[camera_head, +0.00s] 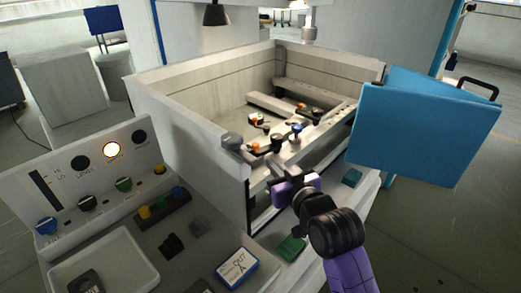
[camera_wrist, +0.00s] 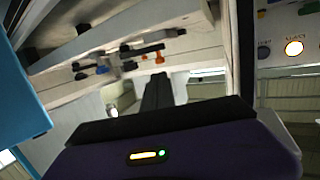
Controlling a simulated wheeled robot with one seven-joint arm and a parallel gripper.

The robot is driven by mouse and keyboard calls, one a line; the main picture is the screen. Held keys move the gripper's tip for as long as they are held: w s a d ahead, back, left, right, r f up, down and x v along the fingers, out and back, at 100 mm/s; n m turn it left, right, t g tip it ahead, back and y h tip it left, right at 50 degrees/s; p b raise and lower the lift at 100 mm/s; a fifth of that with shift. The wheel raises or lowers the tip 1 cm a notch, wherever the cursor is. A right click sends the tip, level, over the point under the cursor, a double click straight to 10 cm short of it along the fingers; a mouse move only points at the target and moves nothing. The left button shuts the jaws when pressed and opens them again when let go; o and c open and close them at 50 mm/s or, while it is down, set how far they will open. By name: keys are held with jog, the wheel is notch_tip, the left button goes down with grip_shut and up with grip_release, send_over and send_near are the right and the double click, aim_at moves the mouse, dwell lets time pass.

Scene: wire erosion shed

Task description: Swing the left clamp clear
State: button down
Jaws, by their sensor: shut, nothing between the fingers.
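The left clamp (camera_head: 276,145) is a dark bar with an orange-tipped end, on the pale rail inside the open tank. A second, similar clamp (camera_head: 316,115) with a black knob stands farther back, and a blue knob (camera_head: 296,128) stands between. My gripper (camera_head: 272,168) is shut and empty at the tank's near wall, just in front of the left clamp and seemingly apart from it. In the wrist view, dark clamp parts (camera_wrist: 120,58) with orange and blue pieces lie beyond my shut fingers (camera_wrist: 157,88). I cannot tell there which clamp is which.
The tank's left wall (camera_head: 185,125) and open blue door (camera_head: 425,125) flank the work area. A control panel (camera_head: 95,185) with one lit lamp stands at left. A tray (camera_head: 140,262) and a blue-white card box (camera_head: 237,267) lie on the front bench.

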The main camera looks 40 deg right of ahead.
aim_at(253, 146)
jog(key=p+x, duration=0.1)
jog(key=x, duration=0.8)
jog(key=shift+s, duration=0.1)
jog(key=shift+w+a, duration=0.15)
jog(key=shift+w, duration=2.3)
jog(key=shift+w+d+b, duration=0.2)
jog(key=shift+w+d, duration=0.3)
jog(key=shift+w, duration=0.25)
jog(key=shift+w+d+b, duration=0.15)
jog(key=shift+w+d, duration=0.4)
jog(key=shift+w, duration=0.25)
jog(key=shift+w+d+b, duration=0.3)
jog(key=shift+w+d, duration=0.5)
jog(key=shift+d, duration=0.15)
